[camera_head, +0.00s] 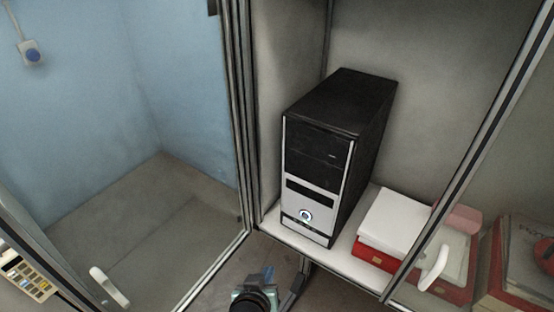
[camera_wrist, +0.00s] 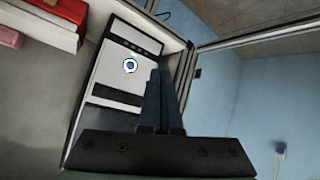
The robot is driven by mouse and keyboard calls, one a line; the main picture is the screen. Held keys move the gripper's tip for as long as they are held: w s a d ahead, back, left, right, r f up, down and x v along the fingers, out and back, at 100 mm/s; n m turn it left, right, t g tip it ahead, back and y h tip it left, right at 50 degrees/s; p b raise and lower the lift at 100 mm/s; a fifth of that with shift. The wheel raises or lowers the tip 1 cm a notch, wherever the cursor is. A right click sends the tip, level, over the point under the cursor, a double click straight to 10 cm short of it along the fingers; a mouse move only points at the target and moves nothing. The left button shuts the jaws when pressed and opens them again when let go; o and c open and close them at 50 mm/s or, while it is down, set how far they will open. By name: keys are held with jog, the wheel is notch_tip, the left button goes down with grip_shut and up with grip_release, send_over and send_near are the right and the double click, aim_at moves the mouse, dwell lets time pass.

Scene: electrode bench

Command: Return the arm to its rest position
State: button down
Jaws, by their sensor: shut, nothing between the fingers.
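My gripper (camera_wrist: 161,74) is shut and empty in the wrist view, its two blue fingers side by side and pointing towards the computer front. In the head view, part of my arm shows at the bottom centre, below the computer. The black and silver computer tower (camera_head: 340,140) stands upright on a white shelf inside the cabinet. Its round front button is lit, with a white and blue ring. The wrist view also shows the silver front of the tower (camera_wrist: 112,75); the fingers overlap its edge in the picture, and contact cannot be told.
A white shelf (camera_head: 277,232) holds the tower and red boxes with white paper (camera_head: 395,220). Metal frame posts (camera_head: 243,110) and a glass door with a white handle (camera_head: 434,268) border the cabinet. An empty blue-walled enclosure (camera_head: 190,90) is at left, with another white handle (camera_head: 109,288).

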jog(key=w+r+t, duration=0.3)
jog(key=w+r, duration=0.4)
jog(key=r, duration=0.4)
notch_tip(320, 180, up, 25)
jog(key=m+t+y, duration=0.1)
jog(key=t, duration=0.5)
jog(key=s+r+t, duration=0.2)
jog(key=s+r, duration=0.3)
jog(key=r, duration=0.4)
jog(key=s+d+r+t, duration=0.1)
jog(key=s+r+t, duration=0.2)
jog(key=r, duration=0.6)
jog(key=s+d+r+t+y, duration=0.1)
jog(key=s+r+t, duration=0.2)
jog(key=s+r, duration=0.4)
notch_tip(320, 180, up, 2)
jog(key=shift+s+d+r, duration=0.1)
jog(key=shift+s+d, duration=0.1)
jog(key=shift+w, duration=0.1)
